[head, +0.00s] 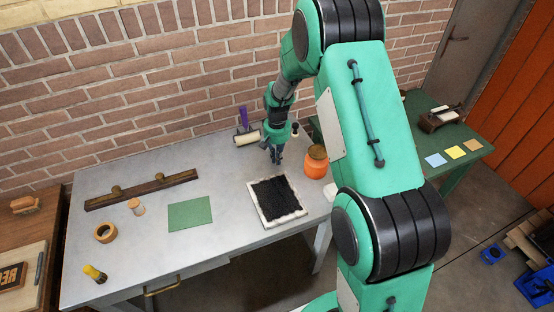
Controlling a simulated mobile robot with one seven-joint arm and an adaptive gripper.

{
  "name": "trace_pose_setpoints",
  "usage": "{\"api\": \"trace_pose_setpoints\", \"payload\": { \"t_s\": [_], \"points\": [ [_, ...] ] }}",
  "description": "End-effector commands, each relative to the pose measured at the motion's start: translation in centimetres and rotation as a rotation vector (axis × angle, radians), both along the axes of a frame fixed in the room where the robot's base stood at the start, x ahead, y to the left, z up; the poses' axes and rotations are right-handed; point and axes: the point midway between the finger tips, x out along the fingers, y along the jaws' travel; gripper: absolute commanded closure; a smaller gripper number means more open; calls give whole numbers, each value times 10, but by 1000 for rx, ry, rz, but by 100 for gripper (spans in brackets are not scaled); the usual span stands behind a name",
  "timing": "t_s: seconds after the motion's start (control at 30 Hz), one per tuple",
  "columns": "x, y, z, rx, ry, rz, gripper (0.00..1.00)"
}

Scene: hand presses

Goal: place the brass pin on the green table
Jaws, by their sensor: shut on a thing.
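My gripper (277,158) hangs fingers down above the back of the grey metal table, between the roller and the orange jar. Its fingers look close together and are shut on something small. The brass pin cannot be made out at this size; the fingers hide most of what is between them. The green table (448,138) stands at the right, beyond my arm, which covers its left part. A dark press with a pale roller (441,117) stands on it, with a blue, a yellow and a brown square along its front.
The grey table (225,248) holds a black inked slab (277,198), an orange jar (316,162), a purple-handled roller (246,135), a green sheet (190,213), and a wooden bar (142,189). A brick wall runs behind. Blue crates (538,285) are on the floor at right.

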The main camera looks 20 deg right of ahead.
Motion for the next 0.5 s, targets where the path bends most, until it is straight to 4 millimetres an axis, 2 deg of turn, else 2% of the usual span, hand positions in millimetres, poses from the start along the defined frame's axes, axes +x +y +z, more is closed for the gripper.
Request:
{"api": "trace_pose_setpoints", "payload": {
  "t_s": [0.17, 0.33, 0.5],
  "points": [
    [1, 0, 14, 0, -2, 0, 100],
    [1, 0, 37, -1, -3, 0, 100],
    [-27, 4, 37, 0, 1, 0, 100]
  ]
}}
